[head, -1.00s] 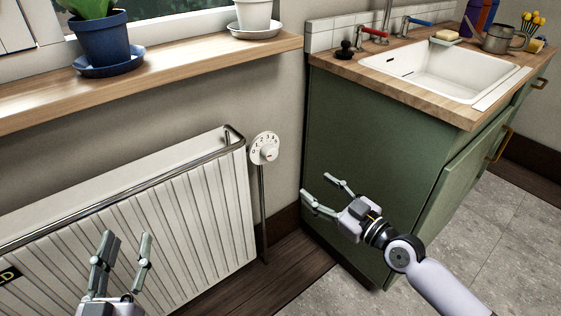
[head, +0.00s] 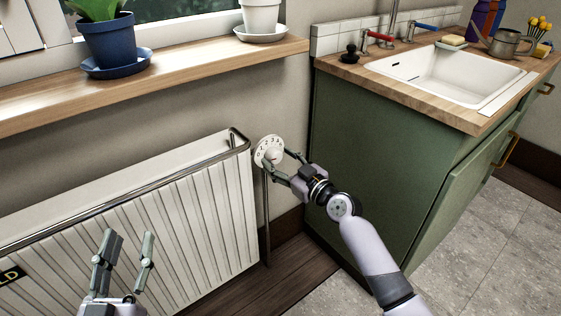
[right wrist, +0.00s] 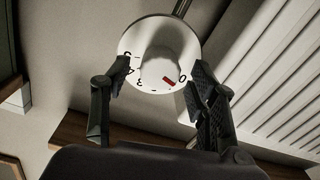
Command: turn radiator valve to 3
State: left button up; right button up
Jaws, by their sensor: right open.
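The radiator valve is a round white dial (head: 269,150) with printed numbers, beside the right end of the white radiator (head: 180,225). In the right wrist view its white knob (right wrist: 160,66) has a red mark on the side near the 0. The 3 and 4 lie further left on the dial. My right gripper (head: 281,163) is open, with its fingers at either side of the dial. In the right wrist view the fingers (right wrist: 151,84) stand apart and the knob shows between them; I cannot tell whether they touch it. My left gripper (head: 125,248) is open and empty in front of the radiator.
A metal rail (head: 130,190) runs along the radiator top. A wooden sill (head: 190,66) above holds a blue pot (head: 108,40) and a white pot (head: 260,17). A green sink cabinet (head: 385,150) stands to the right. A pipe (head: 266,215) drops below the dial.

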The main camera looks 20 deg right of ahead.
jog(key=shift+w, duration=0.1)
jog(key=shift+c, duration=0.5)
jog(key=c, duration=1.1)
